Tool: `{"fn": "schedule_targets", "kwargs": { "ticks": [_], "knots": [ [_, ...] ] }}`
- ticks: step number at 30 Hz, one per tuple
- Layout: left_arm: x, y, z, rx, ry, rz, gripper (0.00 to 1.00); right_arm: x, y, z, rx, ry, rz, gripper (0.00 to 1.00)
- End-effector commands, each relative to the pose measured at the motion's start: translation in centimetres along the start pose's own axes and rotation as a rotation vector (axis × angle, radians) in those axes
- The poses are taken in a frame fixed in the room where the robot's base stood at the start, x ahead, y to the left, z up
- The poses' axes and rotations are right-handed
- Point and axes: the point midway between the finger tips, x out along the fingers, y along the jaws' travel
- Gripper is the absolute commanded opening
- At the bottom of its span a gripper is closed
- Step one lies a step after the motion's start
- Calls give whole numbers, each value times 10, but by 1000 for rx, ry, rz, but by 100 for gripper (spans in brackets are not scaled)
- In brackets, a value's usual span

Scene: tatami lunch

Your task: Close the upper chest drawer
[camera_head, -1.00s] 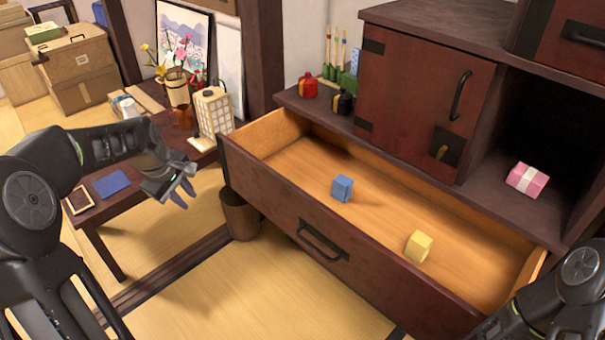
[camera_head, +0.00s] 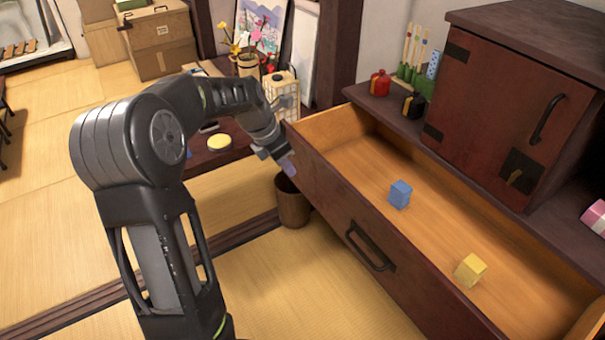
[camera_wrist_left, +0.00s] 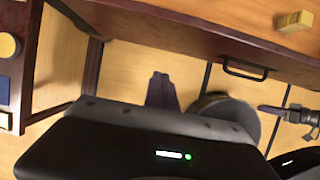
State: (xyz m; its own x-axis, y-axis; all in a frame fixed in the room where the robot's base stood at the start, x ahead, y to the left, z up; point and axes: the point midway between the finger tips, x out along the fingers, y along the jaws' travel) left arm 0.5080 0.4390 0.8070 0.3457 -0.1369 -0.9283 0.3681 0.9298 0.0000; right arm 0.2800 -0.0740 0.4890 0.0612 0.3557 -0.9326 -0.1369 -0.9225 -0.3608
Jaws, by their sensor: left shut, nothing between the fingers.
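The upper chest drawer (camera_head: 325,195) is pulled far out of the dark red chest (camera_head: 507,105). Its dark handle (camera_head: 368,246) is on the front face. A blue cube (camera_head: 400,194) and a yellow cube (camera_head: 470,269) lie on its wooden floor. My left gripper (camera_head: 288,166) is shut and empty, close to the drawer front's far left end; I cannot tell whether it touches. In the left wrist view the drawer front (camera_wrist_left: 190,32) and handle (camera_wrist_left: 245,69) show beyond the gripper.
A waste bin (camera_head: 292,203) stands on the tatami below the drawer's left end. A low table (camera_head: 213,160) with a lantern (camera_head: 283,92) is behind my left arm. Red (camera_head: 380,83) and black (camera_head: 413,105) containers stand on the chest ledge. Floor before the drawer is clear.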

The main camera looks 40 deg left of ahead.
Motion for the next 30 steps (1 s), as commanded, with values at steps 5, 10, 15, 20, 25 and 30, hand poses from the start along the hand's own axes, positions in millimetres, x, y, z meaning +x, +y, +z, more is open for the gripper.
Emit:
{"fn": "schedule_targets", "kwargs": {
  "ticks": [5,10,15,20,25,30],
  "knots": [
    [19,0,-2,0,3,-2,0,3,1,0,0,0,0,36],
    [50,-1,-2,1,3,-5,0,6,2,0,0,0,0,36],
    [84,-1,-2,0,3,-4,0,9,4,0,0,0,0,36],
    [102,-1,14,4,-1,-1,0,8,3,0,0,0,0,36],
    [109,0,31,2,0,-1,0,8,3,0,0,0,0,36],
    [111,0,37,2,0,0,0,7,3,0,0,0,0,36]
  ]
}}
